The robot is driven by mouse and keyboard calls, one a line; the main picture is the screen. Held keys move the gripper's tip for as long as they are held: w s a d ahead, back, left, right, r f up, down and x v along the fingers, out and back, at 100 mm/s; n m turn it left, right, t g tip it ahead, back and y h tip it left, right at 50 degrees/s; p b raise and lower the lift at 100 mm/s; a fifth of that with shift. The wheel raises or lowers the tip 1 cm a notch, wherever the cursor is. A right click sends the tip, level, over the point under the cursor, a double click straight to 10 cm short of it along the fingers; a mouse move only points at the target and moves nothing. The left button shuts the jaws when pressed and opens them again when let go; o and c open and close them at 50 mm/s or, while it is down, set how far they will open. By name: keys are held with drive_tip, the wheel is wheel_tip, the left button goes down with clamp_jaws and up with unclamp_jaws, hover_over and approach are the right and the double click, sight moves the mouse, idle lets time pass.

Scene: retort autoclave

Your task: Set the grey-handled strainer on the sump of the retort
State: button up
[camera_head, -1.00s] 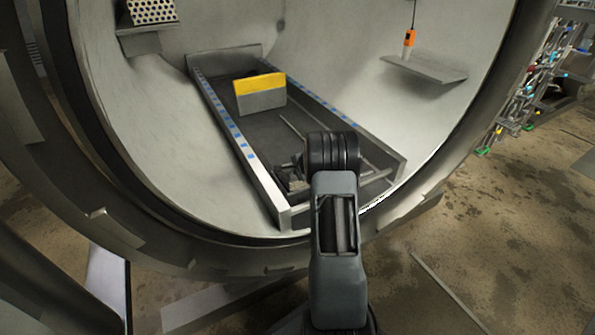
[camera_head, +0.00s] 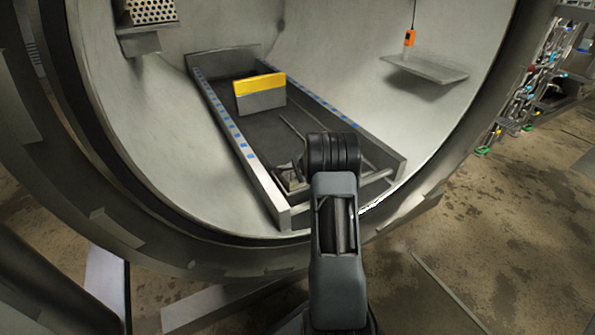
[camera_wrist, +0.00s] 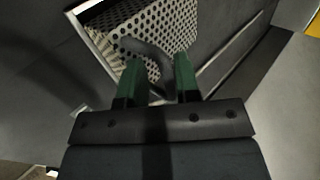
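The grey-handled strainer (camera_wrist: 182,32) is a pale perforated box with a curved dark grey handle (camera_wrist: 150,52), seen in the wrist view. My gripper (camera_wrist: 158,72) has two green fingers on either side of the handle, which appears to fill the gap between them. The strainer is tilted in the picture, over or in a pale-edged opening (camera_wrist: 87,42) that looks like the sump; I cannot tell whether it rests there. In the head view a small pale part of this area (camera_head: 291,178) shows at the near left of the trough, and my wrist hides the rest.
A long trough (camera_head: 262,185) with blue-marked rails lies in the retort. A yellow-and-grey block (camera_head: 260,100) stands inside it. Another perforated piece (camera_head: 150,10) sits on a left wall shelf. A right shelf (camera_head: 428,68) has an orange item (camera_head: 409,38) hanging above it.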

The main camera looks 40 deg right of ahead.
drive_tip(key=shift+o, duration=0.5)
drive_tip(key=shift+s+r, duration=0.2)
drive_tip(key=shift+r, duration=0.1)
drive_tip(key=p+v, duration=0.3)
drive_tip(key=v, duration=1)
